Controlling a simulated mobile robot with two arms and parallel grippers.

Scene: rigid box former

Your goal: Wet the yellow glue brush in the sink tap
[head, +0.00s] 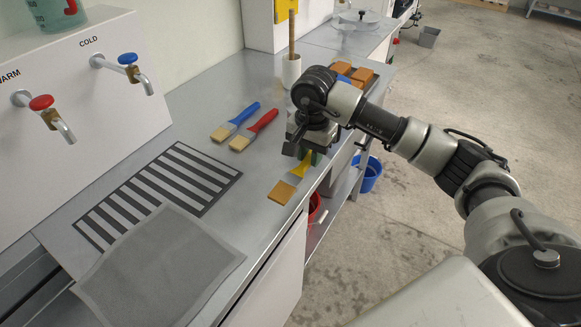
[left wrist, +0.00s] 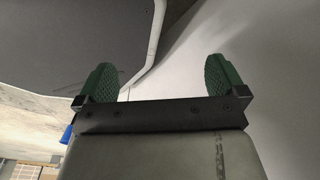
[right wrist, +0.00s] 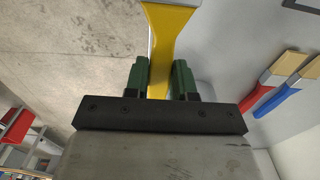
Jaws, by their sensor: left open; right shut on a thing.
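The yellow glue brush (head: 301,168) is in my right gripper (head: 305,152), over the front edge of the counter, with its tan bristles (head: 281,192) pointing down and left. In the right wrist view its yellow handle (right wrist: 170,42) runs out between the green fingers (right wrist: 161,78). The sink tap with the blue COLD knob (head: 128,58) and the one with the red WARM knob (head: 41,102) stick out of a white panel at the left, apart from the brush. My left gripper (left wrist: 160,78) is open and empty; it is out of the head view.
A slotted drain grate (head: 236,178) lies below the taps, with a grey cloth (head: 165,262) in front. A blue brush (head: 236,121) and a red brush (head: 256,130) lie on the counter. A white pot (head: 291,71) and orange blocks (head: 356,76) stand behind. Buckets are below the counter.

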